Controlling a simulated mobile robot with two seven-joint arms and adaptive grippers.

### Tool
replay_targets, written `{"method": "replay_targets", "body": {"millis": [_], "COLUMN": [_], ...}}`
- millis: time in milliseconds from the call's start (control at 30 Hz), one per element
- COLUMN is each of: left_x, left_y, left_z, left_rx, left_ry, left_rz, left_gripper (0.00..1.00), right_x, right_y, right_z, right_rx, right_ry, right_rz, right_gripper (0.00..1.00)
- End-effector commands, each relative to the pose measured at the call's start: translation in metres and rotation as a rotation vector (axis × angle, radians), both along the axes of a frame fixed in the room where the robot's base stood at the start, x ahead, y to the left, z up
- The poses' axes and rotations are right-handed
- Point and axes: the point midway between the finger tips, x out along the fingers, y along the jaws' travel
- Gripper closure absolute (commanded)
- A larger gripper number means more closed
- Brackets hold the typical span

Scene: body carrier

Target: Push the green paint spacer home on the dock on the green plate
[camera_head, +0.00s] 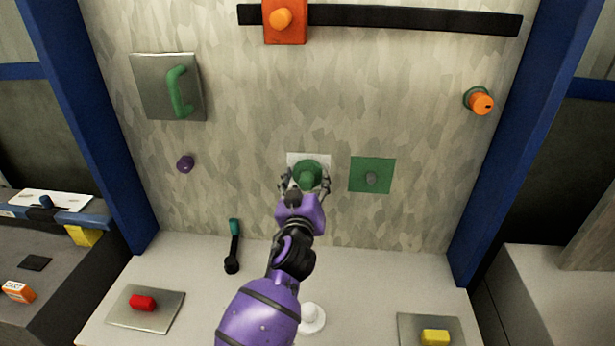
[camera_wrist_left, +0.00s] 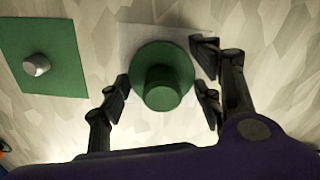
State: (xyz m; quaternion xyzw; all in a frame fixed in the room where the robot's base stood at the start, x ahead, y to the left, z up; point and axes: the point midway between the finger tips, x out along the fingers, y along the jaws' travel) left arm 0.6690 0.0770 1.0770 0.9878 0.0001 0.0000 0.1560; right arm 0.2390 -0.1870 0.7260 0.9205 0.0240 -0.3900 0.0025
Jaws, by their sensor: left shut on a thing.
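The green paint spacer (camera_head: 308,173), a round flange with a narrower knob, is in front of a white square plate (camera_head: 294,158) on the upright panel. It also shows in the left wrist view (camera_wrist_left: 163,88). Whether it touches the white plate is unclear. My left gripper (camera_head: 305,184) is shut on the spacer, with its fingers on either side of the flange; it also shows in the left wrist view (camera_wrist_left: 162,94). The green plate (camera_head: 358,181), with a grey dock peg (camera_head: 371,178) sticking out, is just right of them. My right gripper is out of view.
A green handle (camera_head: 179,92) on a metal plate and a purple knob (camera_head: 185,164) are at left. An orange knob (camera_head: 481,103) is at upper right. A dark rail (camera_head: 420,19) crosses the top. A white round piece (camera_head: 312,318) stands on the bench below.

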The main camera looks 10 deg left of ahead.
Motion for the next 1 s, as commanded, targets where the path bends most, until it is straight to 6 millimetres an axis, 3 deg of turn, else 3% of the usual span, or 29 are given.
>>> {"method": "replay_targets", "body": {"millis": [1000], "left_x": [-0.042], "left_y": [0.0], "left_z": [0.0], "left_rx": [-0.002], "left_ry": [0.001], "left_rz": [0.0], "left_gripper": [0.88], "right_x": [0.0], "right_y": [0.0], "right_z": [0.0], "right_rx": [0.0], "right_ry": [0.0], "right_rz": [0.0], "right_gripper": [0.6]}}
